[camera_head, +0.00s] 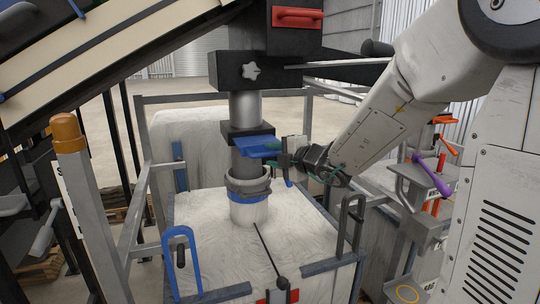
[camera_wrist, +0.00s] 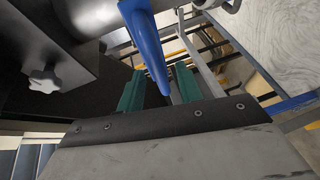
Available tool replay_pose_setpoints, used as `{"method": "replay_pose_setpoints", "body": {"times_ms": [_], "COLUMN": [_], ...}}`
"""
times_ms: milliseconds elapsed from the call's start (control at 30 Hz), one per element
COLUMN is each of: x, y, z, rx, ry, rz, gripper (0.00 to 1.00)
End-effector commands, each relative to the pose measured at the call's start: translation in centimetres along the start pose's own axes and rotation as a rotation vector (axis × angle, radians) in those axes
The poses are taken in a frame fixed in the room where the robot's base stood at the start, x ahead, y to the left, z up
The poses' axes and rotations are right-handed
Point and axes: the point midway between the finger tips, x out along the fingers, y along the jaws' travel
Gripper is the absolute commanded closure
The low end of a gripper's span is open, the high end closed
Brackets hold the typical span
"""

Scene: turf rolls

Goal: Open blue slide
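The blue slide (camera_head: 259,147) is a flat blue plate sticking out to the right from the dark block on the vertical pipe. My gripper (camera_head: 287,160) is at its right end. In the wrist view, a blue bar (camera_wrist: 147,45), apparently part of the slide, comes down from the top and tapers towards the space between my green fingertips (camera_wrist: 158,88). The fingers stand apart with a gap visible between them, so my gripper is open. I cannot tell whether either finger touches the bar.
Below, the pipe's collar (camera_head: 249,187) enters a white bulk bag (camera_head: 205,240) inside a grey metal frame. A black box with a white star knob (camera_head: 251,72) is above the slide. A blue hook-shaped handle (camera_head: 181,240) stands front left. A purple lever (camera_head: 432,176) is at right.

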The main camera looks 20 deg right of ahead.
Motion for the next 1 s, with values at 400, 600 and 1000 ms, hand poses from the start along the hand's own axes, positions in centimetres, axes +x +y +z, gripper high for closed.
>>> {"method": "replay_pose_setpoints", "body": {"times_ms": [400, 600, 1000], "x": [-5.6, -5.8, -5.7], "y": [0.0, -0.1, 0.0], "z": [0.0, 0.0, -0.1], "rx": [0.001, 0.001, -0.033], "ry": [-0.001, 0.001, 0.001], "rz": [0.001, 0.0, 0.0], "gripper": [0.64, 0.64, 0.64]}}
